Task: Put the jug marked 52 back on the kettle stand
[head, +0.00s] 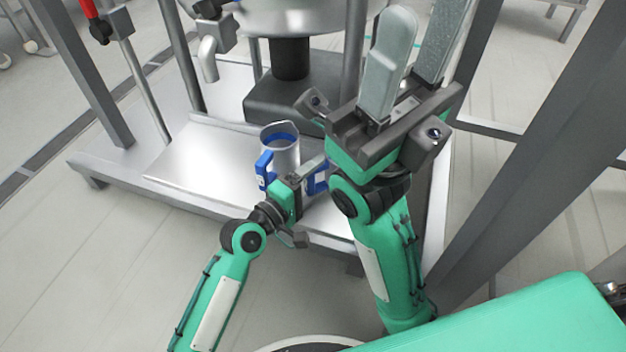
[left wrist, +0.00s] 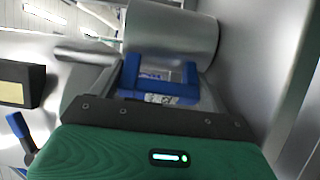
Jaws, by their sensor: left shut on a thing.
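The jug (head: 283,153), a grey metal cylinder with blue trim, stands roughly upright at the front of the kettle stand (head: 190,165). I cannot tell whether it rests on the plate or hangs just above it. My left gripper (head: 299,176) is shut on the jug's blue handle, which shows close up in the left wrist view (left wrist: 160,88). The label on the handle is too small to read, so the number 52 cannot be confirmed. The far side of the jug is hidden. My right gripper (head: 412,70) is open and empty, raised in front of the stand's right side.
A large metal kettle (head: 300,18) on a dark pedestal (head: 290,100) stands behind the jug. Metal posts (head: 180,55) rise around it, and a thick frame beam (head: 545,150) slants at the right. The plate left of the jug is clear.

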